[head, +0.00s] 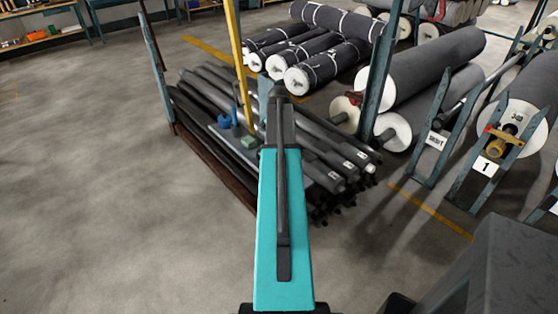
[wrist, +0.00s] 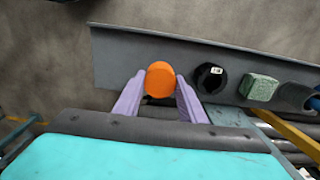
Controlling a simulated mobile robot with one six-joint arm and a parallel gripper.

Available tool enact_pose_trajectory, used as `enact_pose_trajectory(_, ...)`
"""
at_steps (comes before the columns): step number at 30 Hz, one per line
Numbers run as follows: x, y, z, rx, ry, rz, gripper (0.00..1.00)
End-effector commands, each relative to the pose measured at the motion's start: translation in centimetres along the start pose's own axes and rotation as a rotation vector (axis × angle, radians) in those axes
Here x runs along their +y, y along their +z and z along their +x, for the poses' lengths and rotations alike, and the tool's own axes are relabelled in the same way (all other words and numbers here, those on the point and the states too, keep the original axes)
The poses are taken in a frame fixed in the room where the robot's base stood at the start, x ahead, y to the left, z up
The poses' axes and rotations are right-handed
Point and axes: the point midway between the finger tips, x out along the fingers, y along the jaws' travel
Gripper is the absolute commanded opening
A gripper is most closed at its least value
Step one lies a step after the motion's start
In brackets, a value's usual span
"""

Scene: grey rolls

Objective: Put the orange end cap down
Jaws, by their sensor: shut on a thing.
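In the wrist view, the orange end cap (wrist: 160,78) is a round orange disc between the two purple fingers of my gripper (wrist: 159,90). The fingers are shut on its left and right sides. A flat grey ledge (wrist: 120,62) lies behind and below the cap; I cannot tell whether the cap touches it. In the head view, my turquoise arm reaches toward the stack of grey rolls (head: 205,103), and it hides my gripper and the cap.
A yellow post (head: 236,45) rises beside the stack.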

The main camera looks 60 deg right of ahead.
Motion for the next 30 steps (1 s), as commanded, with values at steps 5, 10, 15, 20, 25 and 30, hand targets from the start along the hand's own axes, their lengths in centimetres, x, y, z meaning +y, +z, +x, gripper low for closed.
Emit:
enact_pose_trajectory(5,-0.2,-0.2,0.1,0.0,0.0,0.0,0.23)
enact_pose_trajectory(10,-0.1,-0.2,0.1,0.0,0.0,0.001,0.23)
enact_pose_trajectory(15,-0.1,-0.2,0.4,-0.001,0.001,0.001,0.23)
enact_pose_trajectory(20,0.0,-0.2,1.5,-0.002,0.002,0.001,0.23)
enact_pose_trajectory(25,0.0,-0.2,2.9,-0.001,0.002,0.002,0.23)
enact_pose_trajectory(30,-0.1,-0.2,3.6,0.0,0.0,0.002,0.23)
